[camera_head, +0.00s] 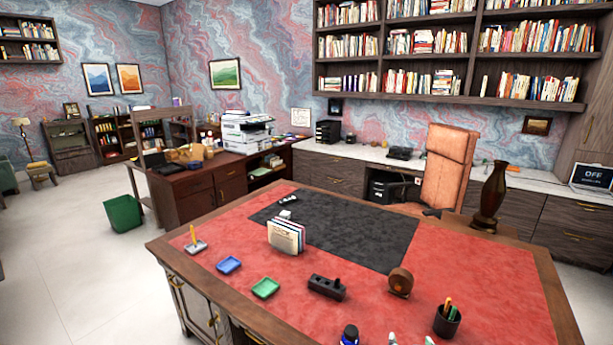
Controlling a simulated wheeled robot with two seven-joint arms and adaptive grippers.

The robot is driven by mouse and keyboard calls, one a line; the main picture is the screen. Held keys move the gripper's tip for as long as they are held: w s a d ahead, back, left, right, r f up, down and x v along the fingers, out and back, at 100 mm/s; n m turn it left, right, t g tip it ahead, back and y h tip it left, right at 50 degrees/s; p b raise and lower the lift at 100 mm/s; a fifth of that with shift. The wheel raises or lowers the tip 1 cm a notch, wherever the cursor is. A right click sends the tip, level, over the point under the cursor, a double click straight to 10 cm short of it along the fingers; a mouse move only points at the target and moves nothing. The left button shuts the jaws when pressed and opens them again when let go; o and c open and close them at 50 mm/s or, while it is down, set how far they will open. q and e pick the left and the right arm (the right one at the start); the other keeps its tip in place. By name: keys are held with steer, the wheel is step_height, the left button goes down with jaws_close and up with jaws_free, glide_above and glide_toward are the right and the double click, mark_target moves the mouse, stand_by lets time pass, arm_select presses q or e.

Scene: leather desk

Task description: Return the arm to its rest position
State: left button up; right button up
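Neither of my arms nor grippers shows in the head view. The desk (215,238) has a red leather top with a wooden rim and fills the lower middle of the view. No arm stands over its visible top.
A chair (447,165) stands behind.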

steer(key=s+a+f+n+g+y, duration=0.1)
steer(key=s+a+f+n+g, duration=0.1)
steer(key=s+f+g, duration=0.45)
steer(key=s+a+f+n+g+y, duration=0.1)
steer(key=s+f+n+g+y, duration=0.15)
steer(key=s, duration=0.75)
step_height(320, 180, down, 34)
steer(key=s+b, duration=0.2)
steer(key=s+d+f+b, duration=0.1)
steer(key=s+d+f, duration=0.1)
steer(key=s+f, duration=0.9)
steer(key=s+d+f+g+b, duration=0.1)
steer(key=s+d+f, duration=0.1)
steer(key=s+f, duration=0.9)
steer(key=shift+s+f+h, duration=0.3)
steer(key=shift+h, duration=0.15)
